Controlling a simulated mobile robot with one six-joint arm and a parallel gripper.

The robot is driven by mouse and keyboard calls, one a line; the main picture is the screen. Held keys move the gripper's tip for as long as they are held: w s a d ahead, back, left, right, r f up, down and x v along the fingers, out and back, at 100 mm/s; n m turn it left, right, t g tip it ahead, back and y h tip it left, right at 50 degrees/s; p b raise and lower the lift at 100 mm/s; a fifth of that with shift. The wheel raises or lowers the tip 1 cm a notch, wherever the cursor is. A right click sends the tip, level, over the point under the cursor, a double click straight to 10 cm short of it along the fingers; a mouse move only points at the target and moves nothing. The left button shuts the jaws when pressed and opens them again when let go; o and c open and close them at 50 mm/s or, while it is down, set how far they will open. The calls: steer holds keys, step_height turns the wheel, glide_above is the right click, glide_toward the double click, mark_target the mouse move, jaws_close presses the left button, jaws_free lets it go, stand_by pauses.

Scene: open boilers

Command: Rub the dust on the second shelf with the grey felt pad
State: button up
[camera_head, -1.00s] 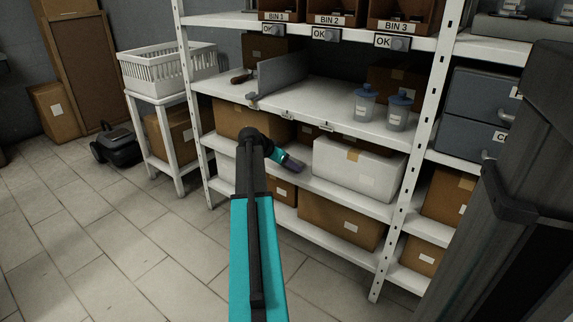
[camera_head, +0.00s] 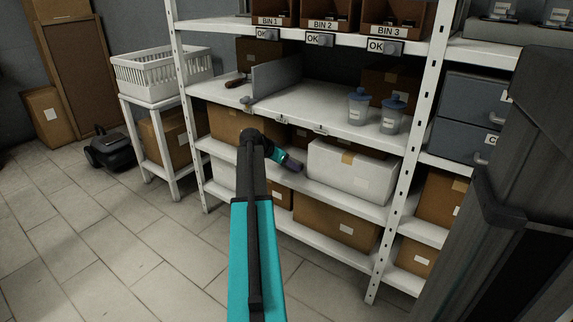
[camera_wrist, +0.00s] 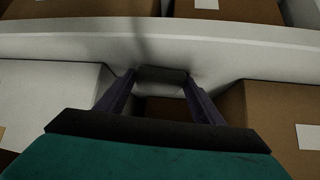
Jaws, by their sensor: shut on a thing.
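My gripper (camera_head: 294,164) is in front of the rack, at the level of the shelf that carries the white box (camera_head: 350,172). It is just left of that box. In the wrist view, my gripper (camera_wrist: 160,80) is shut on a dark grey block, the felt pad (camera_wrist: 162,74). The pad is close to the white shelf (camera_wrist: 230,38); I cannot tell whether they touch. The pad cannot be made out in the head view. The shelf's edge (camera_head: 219,149) also shows in the head view. I cannot make out any dust on it.
The shelf above holds two bottles (camera_head: 393,114), a grey divider (camera_head: 277,80) and a brown-handled tool (camera_head: 236,82). A rack post (camera_head: 408,150) rises at right.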

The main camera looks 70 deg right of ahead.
steer(key=shift+s+d, duration=0.2)
steer(key=shift+d, duration=0.5)
steer(key=shift+s+d, duration=0.2)
steer(key=shift+d, duration=0.5)
steer(key=shift+w+d+p, duration=0.15)
steer(key=shift+w+p, duration=0.1)
steer(key=shift+w, duration=0.3)
steer(key=shift+w+d+p, duration=0.15)
steer(key=shift+w+p, duration=0.05)
steer(key=shift+w, duration=0.35)
steer(key=shift+a, duration=0.15)
steer(key=shift+w+a+f, duration=0.1)
steer(key=shift+w+a, duration=0.15)
steer(key=shift+a, duration=0.55)
steer(key=shift+w+a, duration=0.2)
steer(key=shift+a, duration=0.6)
steer(key=shift+a, duration=0.15)
